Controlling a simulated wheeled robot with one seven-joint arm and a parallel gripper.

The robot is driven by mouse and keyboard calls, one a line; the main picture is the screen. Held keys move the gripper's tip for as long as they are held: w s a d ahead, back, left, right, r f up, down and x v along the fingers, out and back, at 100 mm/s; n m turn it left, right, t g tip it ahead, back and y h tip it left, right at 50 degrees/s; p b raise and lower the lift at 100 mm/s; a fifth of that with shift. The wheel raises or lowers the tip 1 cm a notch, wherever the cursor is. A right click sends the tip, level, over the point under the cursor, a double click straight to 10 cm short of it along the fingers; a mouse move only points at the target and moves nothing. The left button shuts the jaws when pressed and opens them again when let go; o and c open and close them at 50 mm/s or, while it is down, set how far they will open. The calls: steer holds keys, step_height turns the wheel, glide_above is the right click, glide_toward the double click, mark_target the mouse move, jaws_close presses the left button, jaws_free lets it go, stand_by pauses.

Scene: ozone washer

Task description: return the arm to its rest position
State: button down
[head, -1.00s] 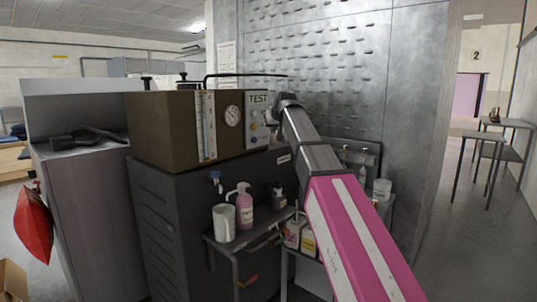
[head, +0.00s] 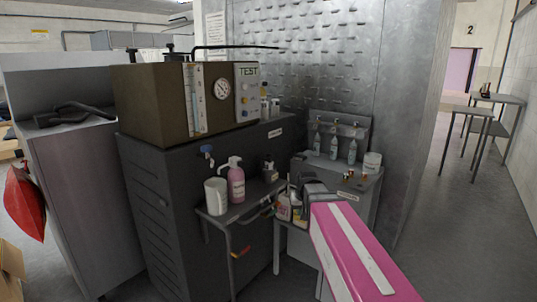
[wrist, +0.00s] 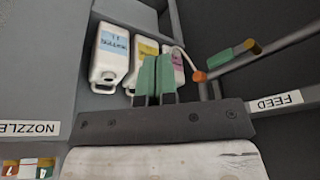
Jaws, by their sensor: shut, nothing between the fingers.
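My arm, with a pink and white link, reaches in from the lower right of the head view. Its dark end is in front of the small bench with bottles. My gripper (wrist: 156,65) shows in the wrist view as two green fingers side by side, shut and empty. Their tips overlap the white bottles (wrist: 109,57) in the picture; I cannot tell whether they touch. In the head view the fingers are hidden or too small to make out.
A brown test box (head: 160,100) with a gauge sits on a dark cabinet (head: 165,210). A pink bottle (head: 236,183) and white mug (head: 216,196) stand on a small shelf. Spray bottles (head: 333,146) stand in a rack behind my arm.

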steer(key=s+d+f+m+g, duration=0.1)
steer(key=s+d+f+g, duration=0.2)
steer(key=s+f, duration=1)
steer(key=s+d, duration=0.2)
steer(key=s, duration=0.1)
steer(key=shift+d+f+h, duration=0.4)
stand_by(6.0)
